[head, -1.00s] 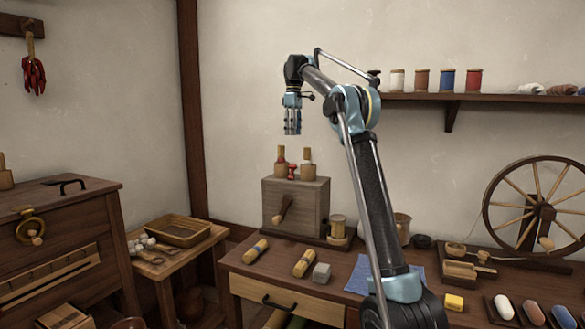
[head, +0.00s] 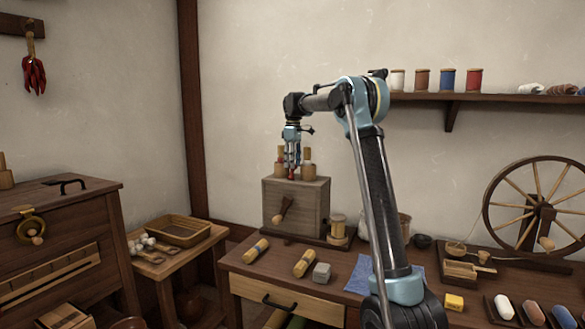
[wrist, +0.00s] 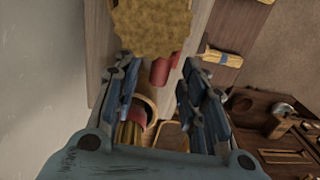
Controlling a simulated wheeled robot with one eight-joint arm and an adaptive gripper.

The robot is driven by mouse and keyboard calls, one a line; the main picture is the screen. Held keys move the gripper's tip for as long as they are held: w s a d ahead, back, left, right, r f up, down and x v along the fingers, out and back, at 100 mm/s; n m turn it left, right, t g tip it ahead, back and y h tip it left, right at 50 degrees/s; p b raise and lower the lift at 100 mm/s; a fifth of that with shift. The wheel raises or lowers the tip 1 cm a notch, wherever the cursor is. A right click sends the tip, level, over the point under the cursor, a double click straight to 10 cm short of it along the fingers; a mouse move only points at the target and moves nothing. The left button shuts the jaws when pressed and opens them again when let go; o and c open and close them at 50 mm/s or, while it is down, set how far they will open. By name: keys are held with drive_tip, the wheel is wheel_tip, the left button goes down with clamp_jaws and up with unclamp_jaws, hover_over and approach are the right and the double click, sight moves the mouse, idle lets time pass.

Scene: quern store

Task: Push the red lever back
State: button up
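The red lever (head: 291,176) stands on top of the grey-brown wooden box (head: 310,205), between two wooden pegs in round holders. In the wrist view it shows as a red knob (wrist: 160,72) between my two fingers. My gripper (head: 292,166) points down over the box top, with its fingertips at the lever's height. In the wrist view my gripper (wrist: 158,95) has its fingers apart, one on each side of the knob. I cannot tell whether either finger touches it. The lower part of the lever is hidden.
Two yellow rolls and a grey block (head: 321,272) lie in front.

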drive_tip(key=shift+f, duration=0.7)
drive_tip(key=shift+c, duration=0.3)
clamp_jaws()
drive_tip(key=shift+w, duration=0.1)
drive_tip(key=shift+w+d+f+g, duration=0.15)
drive_tip(key=shift+w+g, duration=0.1)
drive_tip(key=shift+g, duration=0.35)
